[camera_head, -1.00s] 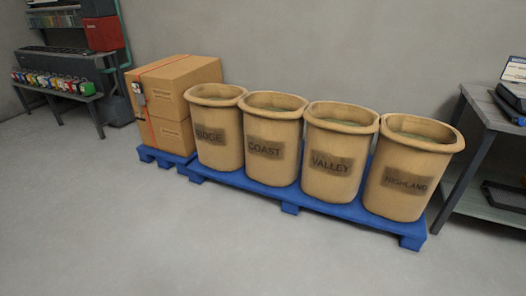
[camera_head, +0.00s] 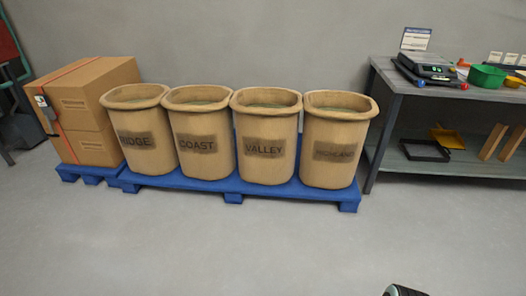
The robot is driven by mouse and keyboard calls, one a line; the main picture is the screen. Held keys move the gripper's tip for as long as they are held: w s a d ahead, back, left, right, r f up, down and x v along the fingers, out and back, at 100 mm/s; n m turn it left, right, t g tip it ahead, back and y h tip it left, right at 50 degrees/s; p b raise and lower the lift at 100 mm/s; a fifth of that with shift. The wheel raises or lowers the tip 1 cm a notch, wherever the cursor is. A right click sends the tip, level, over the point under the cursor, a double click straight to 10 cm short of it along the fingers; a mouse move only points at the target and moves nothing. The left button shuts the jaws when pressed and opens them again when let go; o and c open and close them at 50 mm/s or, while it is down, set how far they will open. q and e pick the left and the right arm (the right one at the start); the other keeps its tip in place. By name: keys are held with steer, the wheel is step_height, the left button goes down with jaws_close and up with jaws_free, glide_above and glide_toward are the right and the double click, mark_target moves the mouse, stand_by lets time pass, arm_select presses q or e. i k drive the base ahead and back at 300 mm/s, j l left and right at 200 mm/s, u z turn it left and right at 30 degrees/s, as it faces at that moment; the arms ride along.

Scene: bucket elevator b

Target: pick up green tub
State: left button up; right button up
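A green tub (camera_head: 487,76) stands on the top of the grey workbench (camera_head: 420,98) at the right. It is a small open container, seen from some distance.
A black scale (camera_head: 424,68) stands left of the tub, with a yellow tray (camera_head: 514,80) to its right. Several labelled sacks stand on a blue pallet (camera_head: 233,190). Cardboard boxes (camera_head: 85,108) are at the left. The floor in front is clear.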

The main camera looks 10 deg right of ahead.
mark_target(485, 77)
steer(key=z, duration=1.7)
